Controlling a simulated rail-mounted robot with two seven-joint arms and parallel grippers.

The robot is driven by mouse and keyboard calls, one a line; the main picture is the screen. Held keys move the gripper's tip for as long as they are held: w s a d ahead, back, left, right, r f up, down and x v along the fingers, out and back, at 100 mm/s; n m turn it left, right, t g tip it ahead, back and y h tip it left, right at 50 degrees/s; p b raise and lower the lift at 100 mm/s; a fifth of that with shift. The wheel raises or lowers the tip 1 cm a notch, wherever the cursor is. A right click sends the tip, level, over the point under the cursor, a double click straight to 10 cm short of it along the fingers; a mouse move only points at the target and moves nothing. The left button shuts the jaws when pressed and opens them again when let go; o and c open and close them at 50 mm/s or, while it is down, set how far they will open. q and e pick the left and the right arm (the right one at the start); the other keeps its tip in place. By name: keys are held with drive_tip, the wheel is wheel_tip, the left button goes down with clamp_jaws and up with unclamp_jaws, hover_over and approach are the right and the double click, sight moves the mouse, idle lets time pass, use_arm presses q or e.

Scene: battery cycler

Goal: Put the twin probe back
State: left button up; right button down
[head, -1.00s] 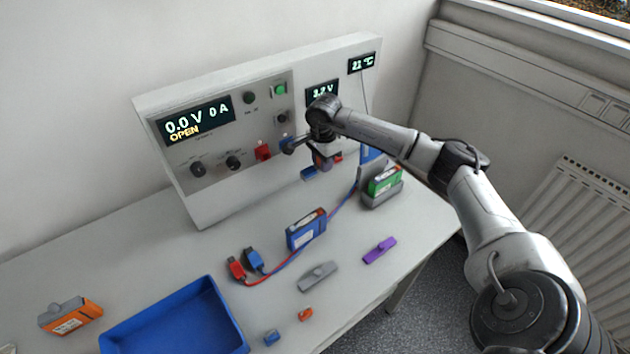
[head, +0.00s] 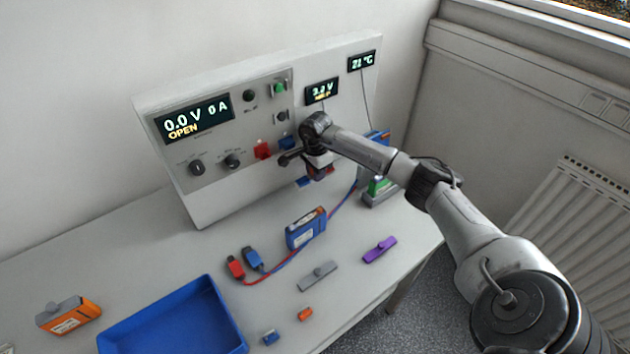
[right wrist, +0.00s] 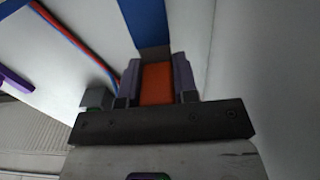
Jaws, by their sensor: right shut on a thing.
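My right gripper (head: 317,173) is in front of the lower right part of the cycler panel, low over the table, with its fingers pointing down. Most of the block is hidden by the gripper in the head view. A blue piece (head: 304,182) shows just below and left of the gripper. A blue strip (right wrist: 145,22) lies beyond the block in the right wrist view; whether they touch, I cannot tell. My left gripper is out of view.
A blue tray (head: 170,325), orange pack (head: 68,315), grey clip (head: 318,276) and purple clip (head: 380,249) are in front.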

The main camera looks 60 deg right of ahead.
sight(315, 188)
wheel_tip(315, 188, down, 4)
drive_tip(key=shift+a+r, duration=0.1)
drive_tip(key=shift+r, duration=0.05)
drive_tip(key=shift+w+f, duration=0.2)
drive_tip(key=shift+d+f, duration=0.1)
drive_tip(key=shift+d, duration=0.1)
drive_tip(key=c, duration=0.9)
unclamp_jaws()
wheel_tip(315, 188, up, 12)
drive_tip(key=shift+a+r+p, duration=0.1)
drive_tip(key=shift+p, duration=0.25)
